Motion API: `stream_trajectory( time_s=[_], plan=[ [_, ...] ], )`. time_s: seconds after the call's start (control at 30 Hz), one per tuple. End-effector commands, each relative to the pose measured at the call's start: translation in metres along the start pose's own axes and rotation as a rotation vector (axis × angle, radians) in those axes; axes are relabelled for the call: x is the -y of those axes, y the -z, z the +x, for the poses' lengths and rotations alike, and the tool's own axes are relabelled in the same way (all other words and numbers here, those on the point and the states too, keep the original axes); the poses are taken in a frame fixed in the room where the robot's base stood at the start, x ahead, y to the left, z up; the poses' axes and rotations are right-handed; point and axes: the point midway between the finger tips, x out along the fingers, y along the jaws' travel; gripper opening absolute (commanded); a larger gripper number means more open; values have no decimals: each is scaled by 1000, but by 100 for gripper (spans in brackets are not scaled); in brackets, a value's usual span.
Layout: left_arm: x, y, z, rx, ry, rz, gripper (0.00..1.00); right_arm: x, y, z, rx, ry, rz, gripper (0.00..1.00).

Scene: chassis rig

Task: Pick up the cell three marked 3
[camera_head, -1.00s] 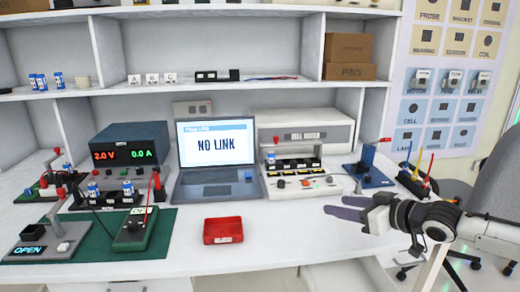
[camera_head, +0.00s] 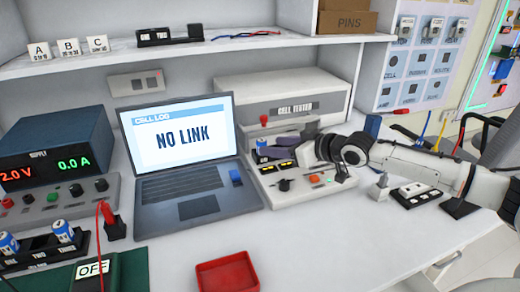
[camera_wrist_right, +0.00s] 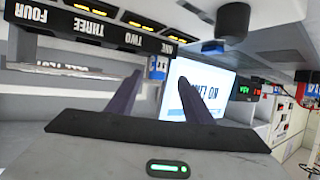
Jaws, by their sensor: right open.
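My right gripper (camera_head: 264,146) reaches in from the right over the cell tester (camera_head: 335,185), fingers pointing left; it is open and empty. In the right wrist view its two dark fingers (camera_wrist_right: 160,77) stand apart. A blue and white cell (camera_head: 262,148) stands at the left end of the tester's slot row, partly hidden by the fingers. A blue cell (camera_wrist_right: 157,68) shows beyond the fingertips in the wrist view. Blue and white cells (camera_head: 62,230) stand in a black holder (camera_head: 45,250) at left. I cannot read a 3 on any cell. My left gripper is not in view.
The black slot strip (camera_wrist_right: 100,32), labelled ONE to FOUR, is inverted in the wrist view. A laptop (camera_head: 185,190) reading NO LINK stands left of the tester. A red tray (camera_head: 227,275) lies at the front. The white bench between tray and tester is clear.

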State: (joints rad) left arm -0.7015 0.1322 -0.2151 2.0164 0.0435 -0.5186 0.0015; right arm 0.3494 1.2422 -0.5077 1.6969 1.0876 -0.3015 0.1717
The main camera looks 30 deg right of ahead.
Motion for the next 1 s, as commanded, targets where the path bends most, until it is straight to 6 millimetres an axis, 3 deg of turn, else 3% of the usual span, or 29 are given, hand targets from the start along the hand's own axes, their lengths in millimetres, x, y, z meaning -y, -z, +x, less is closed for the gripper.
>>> stream_trajectory(
  time_s=[0.27, 0.6, 0.87, 1.0],
  plan=[
    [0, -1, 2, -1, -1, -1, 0, 0, 0, 20, -1, 2, 2, 47],
    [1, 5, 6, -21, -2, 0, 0, -4, 0, 64, -1, 2, 1, 47],
    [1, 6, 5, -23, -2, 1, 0, -4, 0, 67, 1, 2, -2, 47],
    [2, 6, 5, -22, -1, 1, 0, -4, 0, 67, 1, 2, -2, 28]
  ],
)
